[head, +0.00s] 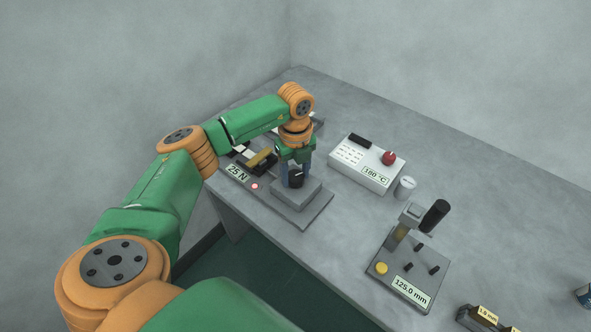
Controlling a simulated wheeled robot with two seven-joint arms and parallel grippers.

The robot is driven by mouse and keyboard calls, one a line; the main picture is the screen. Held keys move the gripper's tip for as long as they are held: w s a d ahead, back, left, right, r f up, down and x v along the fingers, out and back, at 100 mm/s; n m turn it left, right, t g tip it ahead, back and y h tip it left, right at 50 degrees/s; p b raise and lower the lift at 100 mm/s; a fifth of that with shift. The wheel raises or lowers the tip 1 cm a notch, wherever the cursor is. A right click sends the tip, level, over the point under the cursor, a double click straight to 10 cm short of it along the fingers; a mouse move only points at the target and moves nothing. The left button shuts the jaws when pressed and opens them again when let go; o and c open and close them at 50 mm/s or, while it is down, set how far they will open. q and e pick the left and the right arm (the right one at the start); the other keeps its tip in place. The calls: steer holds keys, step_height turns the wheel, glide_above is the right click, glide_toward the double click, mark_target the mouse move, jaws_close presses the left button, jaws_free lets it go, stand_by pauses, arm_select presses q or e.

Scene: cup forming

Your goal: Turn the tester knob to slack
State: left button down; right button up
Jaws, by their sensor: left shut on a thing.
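The tester (318,211) is a grey plate with a raised grey block near the left end of the table. Its label reads 25 N (237,173), and a small red light (254,186) shows beside the label. The black tester knob (296,181) sits on top of the block. My left gripper (294,172) points down over the block and is shut on the knob. The fingers hide part of the knob, so its exact turn position cannot be told. My right gripper does not show.
A white box (365,173) reading 180 °C, with a red knob (389,158), stands behind and right. A small grey cylinder (405,187) stands beside it. A gauge stand (408,262) reading 125.0 mm is front right. Dark labelled blocks (477,318) lie at the bottom edge.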

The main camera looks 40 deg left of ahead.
mark_target(295, 176)
arm_select(q)
steer(key=shift+n+p, duration=0.75)
steer(key=shift+n, duration=1.45)
steer(key=shift+c, duration=1.1)
jaws_free()
step_height(295, 176, up, 6)
steer(key=shift+w+r+b, duration=0.1)
steer(key=shift+b, duration=0.6)
steer(key=shift+r, duration=0.45)
